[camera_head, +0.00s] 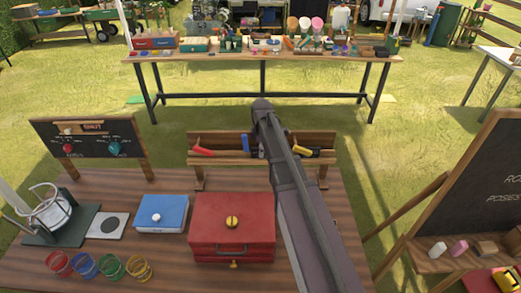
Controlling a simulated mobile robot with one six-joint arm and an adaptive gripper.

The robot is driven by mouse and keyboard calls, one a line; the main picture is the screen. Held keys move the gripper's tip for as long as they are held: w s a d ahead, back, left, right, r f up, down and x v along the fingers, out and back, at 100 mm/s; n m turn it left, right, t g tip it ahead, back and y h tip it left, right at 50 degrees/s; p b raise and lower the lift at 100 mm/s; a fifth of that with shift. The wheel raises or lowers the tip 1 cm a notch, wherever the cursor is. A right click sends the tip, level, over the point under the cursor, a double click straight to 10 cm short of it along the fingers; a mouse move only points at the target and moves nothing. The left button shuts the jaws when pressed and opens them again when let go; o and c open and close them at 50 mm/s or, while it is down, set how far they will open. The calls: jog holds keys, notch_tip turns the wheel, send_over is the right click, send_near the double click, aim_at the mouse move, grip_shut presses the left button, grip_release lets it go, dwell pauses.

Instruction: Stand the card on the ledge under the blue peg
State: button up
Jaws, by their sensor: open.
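No card can be made out for certain. A flat pale square with a dark round spot (107,225) lies on the wooden table at the left; I cannot tell whether it is the card. A low wooden rack (217,138) stands at the table's back edge, with a ledge along it. A small blue upright piece (245,143) shows at the rack's middle, perhaps the blue peg. A red-handled item (203,152) lies left of it and a yellow and black one (315,153) right. My arm crosses the rack's middle and hides part of it. My gripper does not show.
A chalkboard (480,180) with a laden shelf stands right. Grass separates a crowded back table (215,57).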

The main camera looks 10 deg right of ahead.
jog(key=shift+r, duration=0.15)
notch_tip(320, 180, up, 12)
jog(key=p, duration=1.2)
jog(key=shift+s, duration=0.1)
dwell(0.6)
jog(key=s+m, duration=1.5)
jog(key=s, duration=0.8)
jog(key=shift+m, duration=0.4)
jog(key=shift+a, duration=0.1)
